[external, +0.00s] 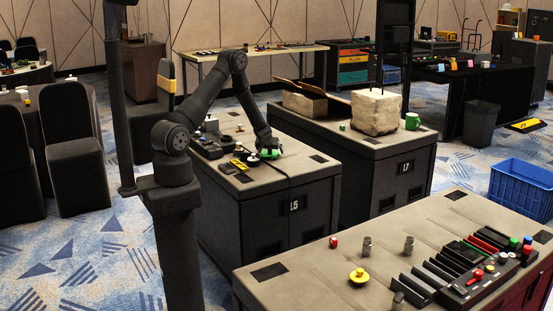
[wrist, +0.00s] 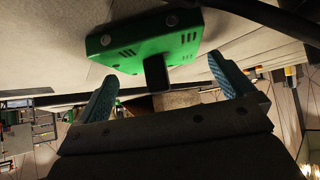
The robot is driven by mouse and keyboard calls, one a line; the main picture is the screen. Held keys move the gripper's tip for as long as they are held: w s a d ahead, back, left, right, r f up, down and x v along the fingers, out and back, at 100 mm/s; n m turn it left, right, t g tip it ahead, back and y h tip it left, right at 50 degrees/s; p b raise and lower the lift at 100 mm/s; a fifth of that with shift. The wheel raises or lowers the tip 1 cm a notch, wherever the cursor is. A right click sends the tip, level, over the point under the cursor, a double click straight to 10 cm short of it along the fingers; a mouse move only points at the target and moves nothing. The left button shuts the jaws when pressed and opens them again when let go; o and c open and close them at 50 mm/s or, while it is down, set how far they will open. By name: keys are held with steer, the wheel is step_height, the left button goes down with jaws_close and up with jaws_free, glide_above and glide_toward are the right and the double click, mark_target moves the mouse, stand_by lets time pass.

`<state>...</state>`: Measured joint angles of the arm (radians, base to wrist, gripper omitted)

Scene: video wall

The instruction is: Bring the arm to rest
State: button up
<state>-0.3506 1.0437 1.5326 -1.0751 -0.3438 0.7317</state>
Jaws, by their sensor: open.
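My gripper (external: 266,148) is low over the grey top of the table marked L5 (external: 316,172), at its right part. In the wrist view my gripper (wrist: 163,74) is open, with its two blue fingers wide apart. A green box (wrist: 145,42) with dark slots lies just beyond the fingertips. A short black stub on it (wrist: 156,74) points between the fingers, and neither finger appears to touch it. In the external view the green box (external: 271,153) is small and partly hidden by my gripper.
Dark devices (external: 207,146) and a yellow item (external: 239,164) lie left of my gripper. A dark cable (external: 288,178) runs over the table edge. The L7 table (external: 355,150) behind holds a stone block (external: 376,111) and a green mug (external: 412,121). A near table (external: 310,268) carries trays and knobs.

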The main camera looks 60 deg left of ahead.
steer(key=shift+w+a, duration=0.15)
steer(key=shift+w, duration=0.05)
steer(key=shift+r, duration=1.1)
steer(key=shift+s+f, duration=0.1)
